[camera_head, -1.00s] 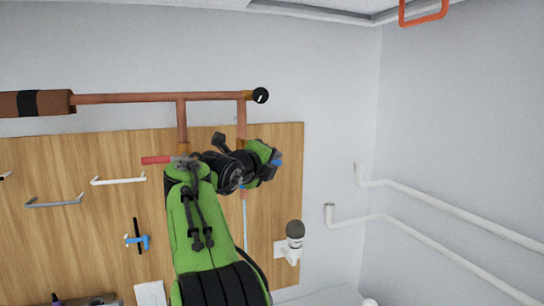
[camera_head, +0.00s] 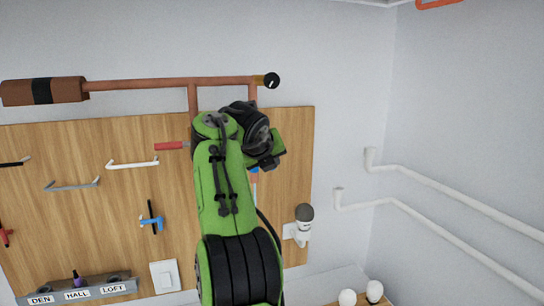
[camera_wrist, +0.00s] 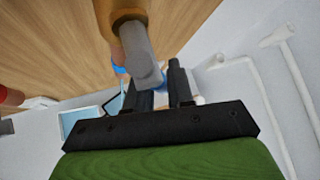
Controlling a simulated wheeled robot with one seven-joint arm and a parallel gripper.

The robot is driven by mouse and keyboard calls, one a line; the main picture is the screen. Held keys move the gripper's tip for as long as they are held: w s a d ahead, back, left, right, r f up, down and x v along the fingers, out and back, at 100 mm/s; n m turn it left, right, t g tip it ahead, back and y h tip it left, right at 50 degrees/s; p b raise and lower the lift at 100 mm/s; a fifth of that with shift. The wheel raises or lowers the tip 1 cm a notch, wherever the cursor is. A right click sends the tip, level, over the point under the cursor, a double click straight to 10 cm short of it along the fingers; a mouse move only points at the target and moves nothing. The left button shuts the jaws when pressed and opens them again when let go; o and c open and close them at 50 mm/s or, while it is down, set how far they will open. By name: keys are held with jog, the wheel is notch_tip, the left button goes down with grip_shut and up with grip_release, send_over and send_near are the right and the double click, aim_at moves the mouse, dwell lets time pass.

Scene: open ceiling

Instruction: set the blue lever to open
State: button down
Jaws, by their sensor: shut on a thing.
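A copper pipe (camera_head: 253,96) drops down the wooden board, and the valve on it is mostly hidden behind my arm. My gripper (camera_head: 268,164) is at this valve, fingers low. Small blue patches of the lever (camera_head: 254,171) show just below and beside the gripper, roughly in line with the pipe. In the wrist view my gripper (camera_wrist: 155,80) is shut on the blue lever, a bit of which (camera_wrist: 118,69) shows beside the grey valve stem (camera_wrist: 140,55). Most of the lever is hidden, so its exact angle is hard to tell.
A red lever (camera_head: 170,146) points left on the neighbouring pipe, close to my arm. Hooks and a blue-and-black item (camera_head: 152,221) are on the board. A lamp-like fitting (camera_head: 303,218) stands at lower right. White pipes (camera_head: 440,206) run along the right wall.

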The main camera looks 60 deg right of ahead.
jog(key=shift+w+a+f, duration=0.1)
jog(key=shift+f, duration=0.05)
dwell(0.4)
jog(key=c, duration=1.1)
grip_release()
